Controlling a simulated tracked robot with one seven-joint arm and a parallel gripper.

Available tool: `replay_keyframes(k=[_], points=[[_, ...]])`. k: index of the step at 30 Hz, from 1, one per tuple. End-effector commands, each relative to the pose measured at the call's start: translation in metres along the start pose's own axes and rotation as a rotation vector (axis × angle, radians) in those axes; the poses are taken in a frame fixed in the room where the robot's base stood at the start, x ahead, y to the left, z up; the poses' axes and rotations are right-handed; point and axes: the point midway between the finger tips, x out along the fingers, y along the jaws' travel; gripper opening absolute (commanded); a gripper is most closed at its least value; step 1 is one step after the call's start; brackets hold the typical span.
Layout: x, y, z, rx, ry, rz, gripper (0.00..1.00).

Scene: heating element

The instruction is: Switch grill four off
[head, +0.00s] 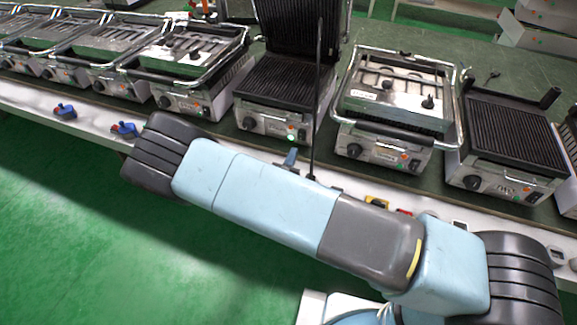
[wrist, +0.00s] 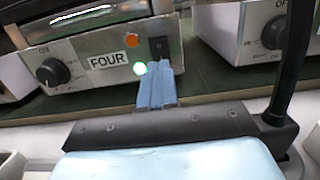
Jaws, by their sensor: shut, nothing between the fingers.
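Grill four shows in the wrist view with its FOUR label (wrist: 108,60), a dark dial (wrist: 52,72), an orange lamp (wrist: 131,40) and a brightly lit green lamp (wrist: 139,68). Its black switch (wrist: 158,47) is right of the lamps. My gripper (wrist: 158,70) has its blue fingers shut and empty, with the tips just below the switch; I cannot tell whether they touch the panel. In the head view, a grill with its lid raised (head: 275,85) also has a bright green lamp (head: 290,137). My gripper (head: 291,157) is just in front of it.
Blue-and-red items (head: 125,129) lie on the white front ledge. A neighbouring grill's dial (wrist: 275,32) is at the wrist view's right.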

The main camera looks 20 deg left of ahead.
Motion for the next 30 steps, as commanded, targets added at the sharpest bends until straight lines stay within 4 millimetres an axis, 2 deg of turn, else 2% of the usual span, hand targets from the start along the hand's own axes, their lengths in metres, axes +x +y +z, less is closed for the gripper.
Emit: replay_keyframes(k=[6, 12, 18, 30], points=[[0.037, 0.000, 0.000, 0.001, 0.000, -0.001, 0.00], [0.057, 0.001, 0.000, 0.000, 0.000, 0.001, 0.00], [0.064, 0.001, 0.000, 0.000, 0.001, 0.001, 0.00], [0.061, 0.005, 0.001, 0.002, 0.011, 0.007, 0.00]])
